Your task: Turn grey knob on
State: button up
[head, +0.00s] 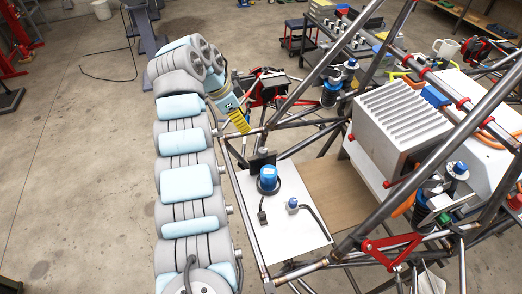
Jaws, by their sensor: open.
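A white panel (288,238) is fixed in the tube frame right of my arm. On it stands a round blue-topped device (268,178) on a dark base. To its lower right is a small knob-like part (292,204) with a bluish-grey top, beside a black curved cable or handle. I cannot tell for sure which part is the grey knob or which way it is set. My gripper (239,123), with a yellow part, is at the end of my arm, above and left of the panel. It is open, apart from the knob-like part; its fingertips are hard to make out.
Steel tubes (388,208) of the chassis cross around the panel, and a red bracket (388,246) sits at lower right. A large finned grey block (400,125) stands to the right. Carts and tools are behind. The concrete floor at left is mostly clear.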

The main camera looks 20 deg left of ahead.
aim_at(262, 150)
jog(key=b+x, duration=0.4)
jog(key=x, duration=1.1)
jog(key=shift+d+f, duration=0.1)
jog(key=shift+f, duration=0.1)
jog(key=shift+b+x, duration=0.85)
jog(key=shift+b, duration=0.25)
jog(key=shift+w, duration=0.1)
jog(key=shift+c, duration=0.2)
grip_shut()
